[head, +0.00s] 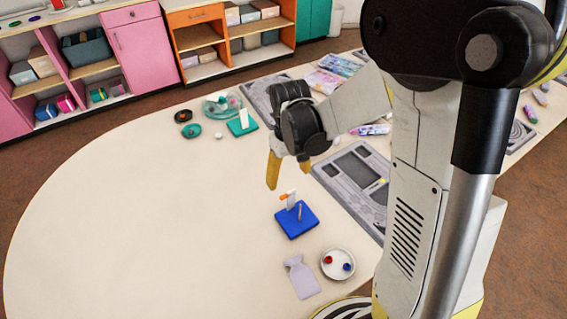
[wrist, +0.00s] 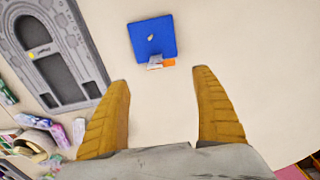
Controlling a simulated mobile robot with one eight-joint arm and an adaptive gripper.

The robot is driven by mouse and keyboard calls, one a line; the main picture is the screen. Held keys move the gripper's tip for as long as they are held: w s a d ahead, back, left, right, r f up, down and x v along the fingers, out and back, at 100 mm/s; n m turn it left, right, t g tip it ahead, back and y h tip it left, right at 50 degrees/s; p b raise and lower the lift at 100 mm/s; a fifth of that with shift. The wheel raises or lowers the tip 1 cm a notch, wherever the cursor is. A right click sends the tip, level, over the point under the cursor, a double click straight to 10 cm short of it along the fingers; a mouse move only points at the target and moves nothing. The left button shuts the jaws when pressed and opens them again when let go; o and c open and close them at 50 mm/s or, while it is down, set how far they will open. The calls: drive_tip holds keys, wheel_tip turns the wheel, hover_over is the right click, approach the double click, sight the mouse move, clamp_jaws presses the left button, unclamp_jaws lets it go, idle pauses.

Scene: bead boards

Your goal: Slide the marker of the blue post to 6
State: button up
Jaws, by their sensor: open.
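The blue post's square base (head: 297,222) lies on the cream table, below my gripper in the head view. A thin wooden peg (head: 300,211) stands on it, with a small white upright card (head: 292,200) at its far edge. A small orange marker (head: 284,197) sticks out beside the card; any numbers are too small to read. The wrist view shows the base (wrist: 152,38) ahead of the fingertips, with the card (wrist: 155,62) and orange marker (wrist: 169,62) at its near edge. My gripper (head: 287,174), also in the wrist view (wrist: 160,78), is open and empty, apart from the marker.
A round dish (head: 337,276) with red and blue beads and a pale lavender bag (head: 302,277) lie nearer. Grey trays (head: 358,176) lie to the right. The table's left is clear.

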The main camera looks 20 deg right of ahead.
sight(288, 195)
wheel_tip(288, 195, down, 8)
drive_tip(key=b, duration=0.2)
drive_tip(key=shift+w+r+b, duration=0.1)
drive_tip(key=shift+r+b, duration=0.05)
drive_tip(key=shift+b, duration=0.15)
drive_tip(key=shift+a, duration=0.1)
drive_tip(key=c, duration=1.3)
